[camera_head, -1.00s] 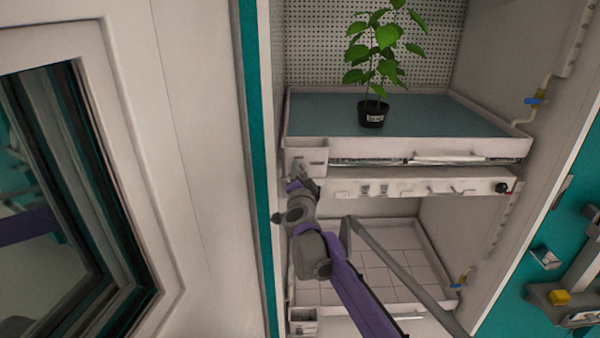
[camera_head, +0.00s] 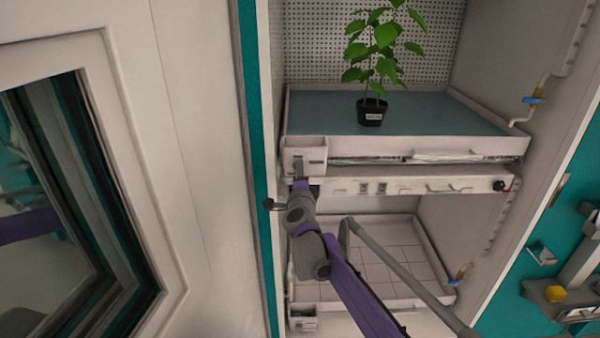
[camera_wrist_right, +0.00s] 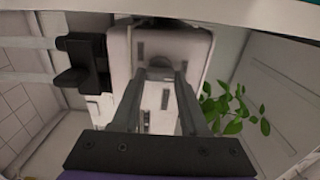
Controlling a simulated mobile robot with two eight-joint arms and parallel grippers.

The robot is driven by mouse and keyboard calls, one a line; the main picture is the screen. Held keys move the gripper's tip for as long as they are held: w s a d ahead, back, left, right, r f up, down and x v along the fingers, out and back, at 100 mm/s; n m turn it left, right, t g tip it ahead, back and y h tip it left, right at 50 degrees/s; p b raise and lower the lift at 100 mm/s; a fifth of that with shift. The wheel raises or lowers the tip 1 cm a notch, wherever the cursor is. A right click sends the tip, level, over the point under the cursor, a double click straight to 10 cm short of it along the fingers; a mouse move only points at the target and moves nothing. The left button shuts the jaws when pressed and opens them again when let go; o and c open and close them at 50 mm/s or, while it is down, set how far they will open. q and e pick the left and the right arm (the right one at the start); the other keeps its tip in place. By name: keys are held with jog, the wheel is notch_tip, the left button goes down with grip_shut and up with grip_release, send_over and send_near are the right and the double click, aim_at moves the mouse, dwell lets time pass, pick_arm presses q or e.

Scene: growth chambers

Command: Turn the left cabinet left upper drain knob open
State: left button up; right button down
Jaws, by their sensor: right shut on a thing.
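The left cabinet's upper tray (camera_head: 420,146) has a small white drain box (camera_head: 304,150) at its front left corner. My right gripper (camera_head: 300,172) is at the front of this box, coming from below. In the right wrist view, my gripper's two fingers (camera_wrist_right: 160,76) close in on a small grey knob (camera_wrist_right: 158,72) on the white box face (camera_wrist_right: 150,98). The gripper is shut on it. The knob is mostly hidden by the fingers, so its turn angle cannot be told. My left gripper is not in view.
A potted plant (camera_head: 371,112) stands on the upper tray. A lower tiled tray (camera_head: 385,280) is below. The open white door (camera_head: 190,130) with a window is close on the left. Blue valves (camera_head: 533,100) sit on the right wall. A black fitting (camera_wrist_right: 85,62) is beside the fingers.

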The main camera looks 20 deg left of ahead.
dwell(0.4)
jog(key=shift+c, duration=2.1)
grip_release()
jog(key=b+v, duration=0.2)
jog(key=v, duration=0.9)
jog(key=shift+w, duration=0.1)
